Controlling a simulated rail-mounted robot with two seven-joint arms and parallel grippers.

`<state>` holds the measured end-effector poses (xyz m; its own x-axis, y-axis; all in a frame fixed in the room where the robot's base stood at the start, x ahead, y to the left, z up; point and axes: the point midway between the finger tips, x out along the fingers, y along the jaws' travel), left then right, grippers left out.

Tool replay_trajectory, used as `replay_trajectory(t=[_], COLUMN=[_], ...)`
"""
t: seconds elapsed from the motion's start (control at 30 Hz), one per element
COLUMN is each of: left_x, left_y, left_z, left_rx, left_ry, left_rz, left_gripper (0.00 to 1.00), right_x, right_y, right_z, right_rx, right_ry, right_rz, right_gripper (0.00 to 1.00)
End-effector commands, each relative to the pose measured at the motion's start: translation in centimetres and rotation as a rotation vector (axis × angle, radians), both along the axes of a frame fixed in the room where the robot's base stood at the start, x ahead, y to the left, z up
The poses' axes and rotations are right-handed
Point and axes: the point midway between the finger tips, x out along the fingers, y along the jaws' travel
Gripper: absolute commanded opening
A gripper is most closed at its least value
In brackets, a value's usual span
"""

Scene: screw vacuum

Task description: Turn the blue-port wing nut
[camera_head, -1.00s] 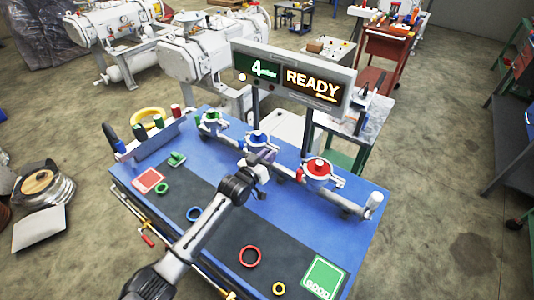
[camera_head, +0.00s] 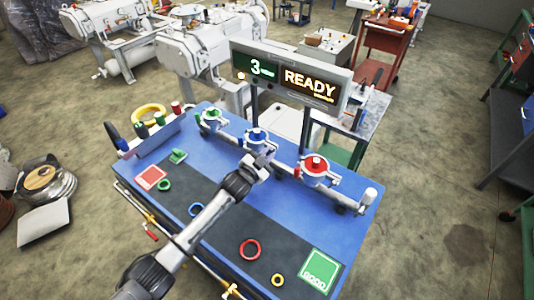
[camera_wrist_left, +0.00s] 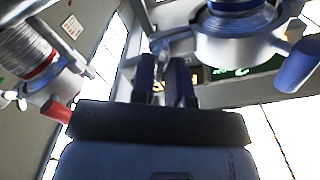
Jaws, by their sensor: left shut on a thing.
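The blue port (camera_head: 256,137), with a blue cap on a white round flange, stands in the middle of the manifold on the blue bench. In the left wrist view the port's flange and blue top (camera_wrist_left: 236,38) are at the upper right. My left gripper (camera_head: 264,159) is at the near right side of this port, just below its flange. The two dark fingers (camera_wrist_left: 165,75) are close together in the wrist view, shut on the blue-port wing nut, which they mostly hide. My right gripper is not in view.
The green port (camera_head: 211,118) is left and the red port (camera_head: 315,167) right on the same manifold. A display (camera_head: 290,78) reading 3 and READY stands behind. Coloured rings, including a red ring (camera_head: 249,250), lie on the dark mat (camera_head: 222,232). A green GOOD pad (camera_head: 319,270) is at front right.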

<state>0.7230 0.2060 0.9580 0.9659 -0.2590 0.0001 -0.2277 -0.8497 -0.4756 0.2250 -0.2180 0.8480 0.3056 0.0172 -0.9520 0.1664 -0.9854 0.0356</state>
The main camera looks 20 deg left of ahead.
Motion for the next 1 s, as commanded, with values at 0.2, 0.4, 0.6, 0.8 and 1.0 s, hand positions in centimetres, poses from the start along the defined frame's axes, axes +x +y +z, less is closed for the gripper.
replay_trajectory(t=[0.2,0.4,0.6,0.8,1.0], left_x=[0.00,-0.01,-0.01,0.00,-0.09], left_y=[-0.05,-0.06,-0.06,-0.05,-0.03], left_z=[0.03,0.01,0.00,-0.01,-0.01], left_rx=[0.026,0.029,0.028,0.027,0.027], left_ry=[-0.008,-0.009,-0.008,-0.007,-0.007], left_rz=[0.000,0.000,0.000,0.000,0.000], left_gripper=[0.00,0.00,0.17,0.32,0.32], right_x=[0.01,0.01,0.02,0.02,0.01], right_y=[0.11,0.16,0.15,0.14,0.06], right_z=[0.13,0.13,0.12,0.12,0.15], right_rx=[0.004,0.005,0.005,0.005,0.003], right_ry=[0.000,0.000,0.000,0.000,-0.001], right_rz=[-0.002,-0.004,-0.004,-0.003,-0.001], right_gripper=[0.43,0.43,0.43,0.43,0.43])
